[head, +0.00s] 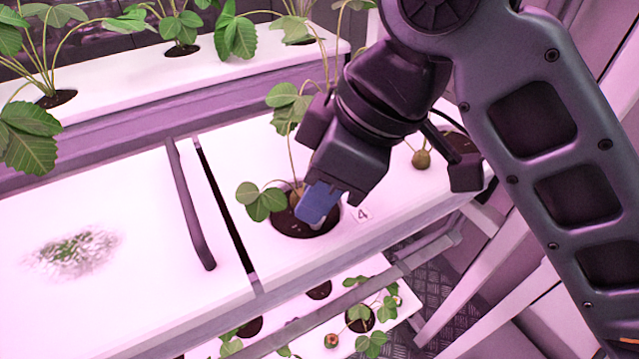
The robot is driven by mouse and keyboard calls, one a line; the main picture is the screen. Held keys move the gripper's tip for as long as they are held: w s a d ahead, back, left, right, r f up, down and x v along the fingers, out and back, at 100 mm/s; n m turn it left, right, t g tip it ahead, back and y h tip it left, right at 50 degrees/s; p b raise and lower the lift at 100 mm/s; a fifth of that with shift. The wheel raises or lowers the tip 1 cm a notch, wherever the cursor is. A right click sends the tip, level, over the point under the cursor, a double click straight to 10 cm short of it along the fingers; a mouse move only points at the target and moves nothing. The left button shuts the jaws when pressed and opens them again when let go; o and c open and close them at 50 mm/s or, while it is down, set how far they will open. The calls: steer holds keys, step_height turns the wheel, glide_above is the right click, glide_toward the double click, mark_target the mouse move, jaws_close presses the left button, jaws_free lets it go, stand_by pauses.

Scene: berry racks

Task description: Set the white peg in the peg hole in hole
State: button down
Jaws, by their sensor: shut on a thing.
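My gripper (318,204), with blue fingertips, points down over a round, dark, soil-filled hole (290,228) in the white rack top, beside a label reading 4 (362,214). It is shut on a small pale piece, seemingly the white peg (316,225), whose tip shows just below the fingertips at the soil. The fingers hide most of the peg. I cannot tell whether its tip touches the soil or how deep it is. A strawberry plant (262,201) grows from the same hole, its stem and leaves close to the left of the fingers.
A dark handle-like bar (190,205) and a narrow gap lie left of the hole. Another white rack (130,85) with plants stands behind. A small brown fruit (421,159) hangs right of my gripper. A lower rack with plants (370,318) lies below the front edge.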

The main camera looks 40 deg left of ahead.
steer(key=shift+f+b, duration=0.45)
steer(key=shift+f, duration=0.6)
steer(key=c, duration=0.9)
jaws_free()
steer(key=shift+s, duration=0.1)
steer(key=shift+o, duration=0.2)
steer(key=shift+f, duration=0.1)
steer(key=c, duration=0.4)
steer(key=shift+o, duration=0.4)
steer(key=shift+o, duration=1.4)
steer(key=shift+r+p, duration=0.75)
steer(key=shift+r, duration=0.05)
steer(key=shift+r+p, duration=2.3)
steer(key=shift+r, duration=0.05)
